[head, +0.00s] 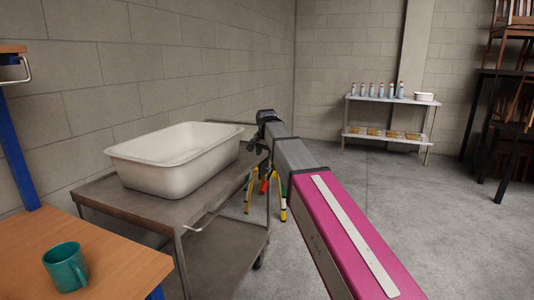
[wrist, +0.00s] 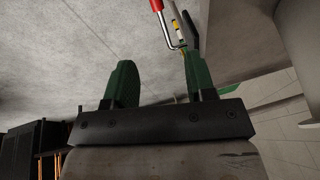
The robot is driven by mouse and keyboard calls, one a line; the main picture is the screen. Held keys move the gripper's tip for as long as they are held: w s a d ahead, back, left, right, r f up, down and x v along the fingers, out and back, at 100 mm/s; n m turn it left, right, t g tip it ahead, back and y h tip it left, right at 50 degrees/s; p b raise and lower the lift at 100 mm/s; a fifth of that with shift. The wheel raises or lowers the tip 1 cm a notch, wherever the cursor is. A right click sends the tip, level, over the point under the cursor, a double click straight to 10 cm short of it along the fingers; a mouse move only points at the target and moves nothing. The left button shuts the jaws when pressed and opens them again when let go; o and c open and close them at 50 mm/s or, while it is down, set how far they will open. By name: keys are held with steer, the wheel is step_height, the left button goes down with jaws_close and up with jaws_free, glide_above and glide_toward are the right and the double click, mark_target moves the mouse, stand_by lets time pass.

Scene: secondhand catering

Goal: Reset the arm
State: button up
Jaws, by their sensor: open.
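My arm reaches forward from the lower right in the head view, with a pink link and grey links. My gripper (wrist: 160,80) is at its far end, by the right edge of the grey cart. In the wrist view its two green fingers stand apart, with nothing between them. My gripper also shows small and dark in the head view (head: 256,152), where its fingers are hard to make out.
A white tub (head: 180,180) sits on the cart (head: 105,192), left of my gripper. A teal mug (head: 66,268) stands on the wooden table (head: 120,262). A yellow-legged object (head: 281,200) stands beyond the cart. A shelf (head: 388,138) holds bottles. Floor right of my arm is clear.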

steer(key=s+d+f+n+g, duration=0.1)
steer(key=s+d+f, duration=0.45)
steer(key=f, duration=0.45)
steer(key=s+d+f+n+g, duration=0.1)
steer(key=s+d+f, duration=0.4)
steer(key=d+f, duration=0.3)
steer(key=s+d+f+n, duration=0.1)
steer(key=s+d+f, duration=0.3)
steer(key=s+f, duration=0.4)
steer(key=s+d+f+n+g, duration=0.1)
steer(key=s+d+f+n, duration=0.1)
steer(key=s+d+f, duration=0.3)
steer(key=s+f, duration=0.3)
steer(key=s, duration=0.2)
steer(key=shift+d+g+h, duration=0.25)
steer(key=shift+g+h, duration=0.05)
steer(key=shift+s, duration=0.1)
